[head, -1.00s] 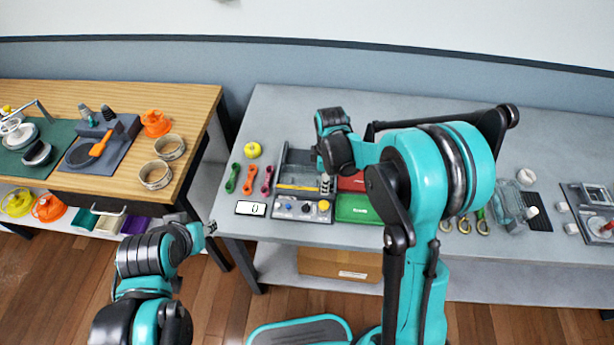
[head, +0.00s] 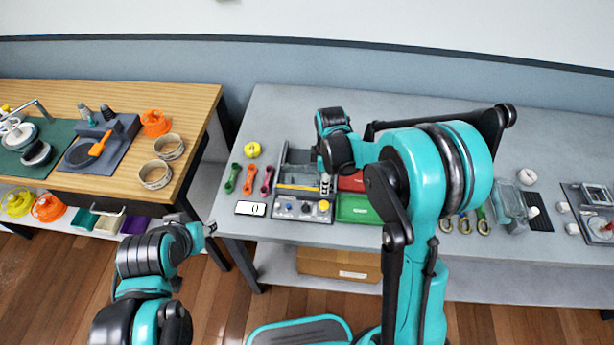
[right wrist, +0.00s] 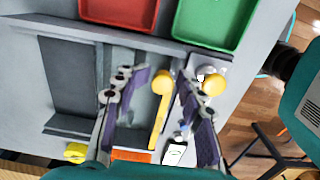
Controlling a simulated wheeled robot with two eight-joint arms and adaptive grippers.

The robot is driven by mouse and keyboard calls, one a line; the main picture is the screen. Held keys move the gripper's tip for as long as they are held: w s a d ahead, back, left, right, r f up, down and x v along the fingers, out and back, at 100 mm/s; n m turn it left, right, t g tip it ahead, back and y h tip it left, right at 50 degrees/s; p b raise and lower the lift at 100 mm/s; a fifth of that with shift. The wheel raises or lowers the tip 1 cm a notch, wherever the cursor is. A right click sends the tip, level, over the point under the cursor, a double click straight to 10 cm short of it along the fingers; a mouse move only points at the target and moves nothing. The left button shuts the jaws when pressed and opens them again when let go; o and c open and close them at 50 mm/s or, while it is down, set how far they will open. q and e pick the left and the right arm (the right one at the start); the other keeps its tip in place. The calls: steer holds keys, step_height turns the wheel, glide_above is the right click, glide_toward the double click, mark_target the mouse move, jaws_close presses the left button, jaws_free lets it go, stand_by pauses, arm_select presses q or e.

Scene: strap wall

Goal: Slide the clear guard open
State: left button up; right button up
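The grey station (head: 285,160) sits on the grey table, with a see-through panel, the clear guard (head: 297,173), over its tray. A yellow bar (head: 298,187) runs along the guard's front edge. My right gripper (head: 326,186) is over the bar's right end. In the right wrist view, my right gripper (right wrist: 164,82) is open, its two purple-padded fingers on either side of the yellow bar (right wrist: 159,112), with gaps visible. Whether the fingertips touch anything is unclear. My left gripper (head: 209,228) is small at the lower left, in front of the table, away from the station.
A control panel (head: 292,207) with knobs lies in front of the bar; its yellow knob (right wrist: 213,85) is close to my right finger. Red (right wrist: 120,10) and green (right wrist: 215,18) trays stand beside the station. Coloured handles (head: 249,179) and a display (head: 250,208) lie left.

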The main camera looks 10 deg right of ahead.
steer(key=shift+r, duration=0.1)
stand_by(0.3)
steer(key=shift+r+p, duration=2.1)
steer(key=shift+r, duration=0.9)
steer(key=shift+w, duration=0.1)
steer(key=c, duration=0.4)
steer(key=shift+r, duration=0.15)
steer(key=shift+c, duration=1.3)
step_height(320, 180, up, 6)
steer(key=p, duration=0.4)
steer(key=shift+f, duration=0.2)
